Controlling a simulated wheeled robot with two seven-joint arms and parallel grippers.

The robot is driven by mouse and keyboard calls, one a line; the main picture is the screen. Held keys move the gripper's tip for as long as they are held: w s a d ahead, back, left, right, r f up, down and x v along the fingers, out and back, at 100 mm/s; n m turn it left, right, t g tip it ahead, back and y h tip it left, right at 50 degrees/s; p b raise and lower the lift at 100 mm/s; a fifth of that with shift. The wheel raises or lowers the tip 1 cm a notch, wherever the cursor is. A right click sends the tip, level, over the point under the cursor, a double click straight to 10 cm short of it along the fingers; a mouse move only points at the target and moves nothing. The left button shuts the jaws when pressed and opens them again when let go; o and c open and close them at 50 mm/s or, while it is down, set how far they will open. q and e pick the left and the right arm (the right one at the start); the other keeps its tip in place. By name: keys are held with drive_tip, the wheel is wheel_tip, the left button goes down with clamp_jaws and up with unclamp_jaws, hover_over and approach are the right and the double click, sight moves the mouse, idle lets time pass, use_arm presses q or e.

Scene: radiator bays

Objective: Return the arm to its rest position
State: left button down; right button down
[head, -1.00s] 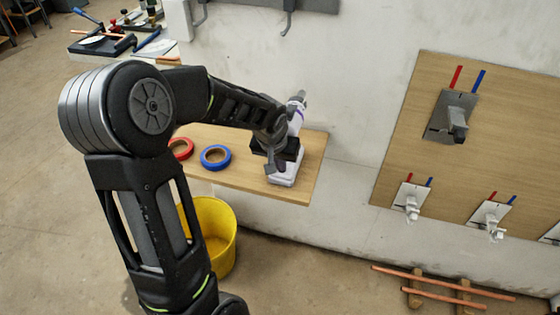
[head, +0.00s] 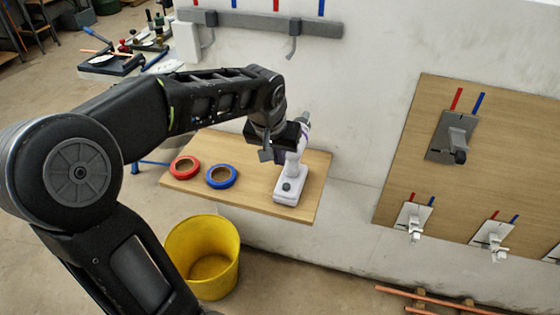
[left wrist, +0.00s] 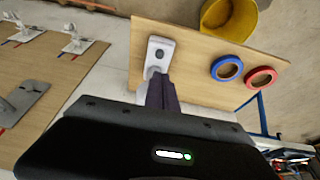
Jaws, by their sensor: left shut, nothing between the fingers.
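My left arm reaches in from the left in the head view. Its gripper (head: 266,155) is above the wooden shelf (head: 235,205), beside the upper part of a white and purple cordless drill (head: 290,180). The left gripper is shut and empty. The drill stands upright on the shelf, with its head partly hidden by the gripper. In the left wrist view the drill's white base (left wrist: 160,50) shows past the dark fingers (left wrist: 160,92). I cannot tell whether gripper and drill touch. My right gripper is not in view.
A red tape roll (head: 184,168) and a blue tape roll (head: 221,176) lie on the shelf. A yellow bucket (head: 205,262) stands below. A wooden panel (head: 480,150) with valves is on the right wall. Copper pipes (head: 430,300) lie on the floor. A grey rail (head: 260,24) runs above.

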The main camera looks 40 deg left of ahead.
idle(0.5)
use_arm(q)
drive_tip(key=w+d+f+m+t+h, duration=0.1)
drive_tip(key=w+d+f+t+h, duration=0.15)
drive_tip(key=w+d, duration=0.3)
drive_tip(key=w+d+f+m, duration=0.1)
drive_tip(key=d+f, duration=0.7)
drive_tip(key=f, duration=0.3)
drive_tip(key=s+d+f+g+h, duration=0.1)
drive_tip(key=s+d+f, duration=0.4)
drive_tip(key=f, duration=0.3)
drive_tip(key=s+d+f+g+h, duration=0.1)
drive_tip(key=s+d+f, duration=0.3)
drive_tip(key=f, duration=0.3)
drive_tip(key=s+d+f+g, duration=0.2)
drive_tip(key=s+d+f, duration=0.1)
drive_tip(key=s, duration=0.5)
drive_tip(key=s+d+f+g, duration=0.1)
drive_tip(key=s+d+f, duration=0.2)
drive_tip(key=s+f, duration=0.3)
drive_tip(key=shift+s+d+g+h, duration=0.35)
drive_tip(key=shift+s+d+h, duration=0.1)
drive_tip(key=shift+s, duration=0.5)
